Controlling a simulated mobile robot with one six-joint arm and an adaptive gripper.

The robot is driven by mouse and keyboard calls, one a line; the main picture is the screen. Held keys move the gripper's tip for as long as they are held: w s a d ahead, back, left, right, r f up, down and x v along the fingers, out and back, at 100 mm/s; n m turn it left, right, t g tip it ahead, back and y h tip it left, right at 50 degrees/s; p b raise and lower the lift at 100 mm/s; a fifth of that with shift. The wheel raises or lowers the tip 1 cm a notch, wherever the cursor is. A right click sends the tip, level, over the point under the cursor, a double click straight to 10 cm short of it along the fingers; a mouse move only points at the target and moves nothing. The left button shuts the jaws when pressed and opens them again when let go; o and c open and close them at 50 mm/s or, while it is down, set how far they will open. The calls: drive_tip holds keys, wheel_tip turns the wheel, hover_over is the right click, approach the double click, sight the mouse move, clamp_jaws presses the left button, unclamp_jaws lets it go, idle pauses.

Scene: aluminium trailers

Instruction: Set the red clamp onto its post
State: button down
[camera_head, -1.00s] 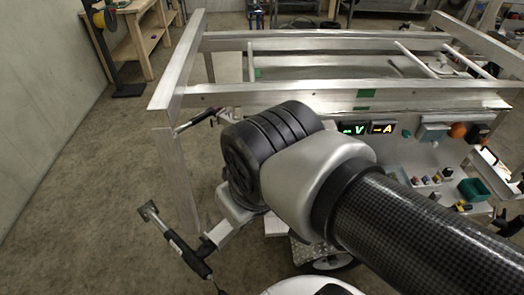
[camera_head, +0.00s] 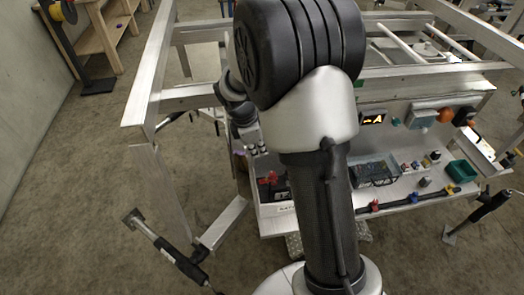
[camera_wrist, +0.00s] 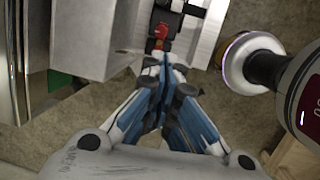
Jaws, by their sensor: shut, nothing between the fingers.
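A red part (camera_wrist: 161,31), which may be the red clamp, shows at the top of the wrist view on a dark block (camera_wrist: 165,18) beside a pale metal edge. My gripper (camera_wrist: 165,62) is shut and empty, its fingertips just below the red part in the picture. I cannot tell whether they touch it. In the head view a red part (camera_head: 268,178) sits at the left end of the white shelf, by a dark box (camera_head: 281,192). The post cannot be made out. My arm hides the middle of the shelf, and my fingers are not clear in the head view.
Aluminium trailer rails (camera_head: 150,90) stand at left and behind. Open floor lies left.

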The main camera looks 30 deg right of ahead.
drive_tip(key=b, duration=0.5)
hover_over(269, 180)
drive_tip(key=f, duration=0.9)
drive_tip(key=a+f, duration=0.1)
drive_tip(key=f, duration=0.3)
drive_tip(key=shift+w+f, duration=0.1)
drive_tip(key=shift+f, duration=0.05)
drive_tip(key=shift+s+d+p, duration=0.2)
drive_tip(key=shift+d+p, duration=0.2)
drive_tip(key=shift+d, duration=0.1)
drive_tip(key=shift+s+d+f+p, duration=0.1)
drive_tip(key=shift+d+f+p, duration=0.2)
drive_tip(key=shift+d, duration=0.15)
drive_tip(key=shift+f, duration=0.1)
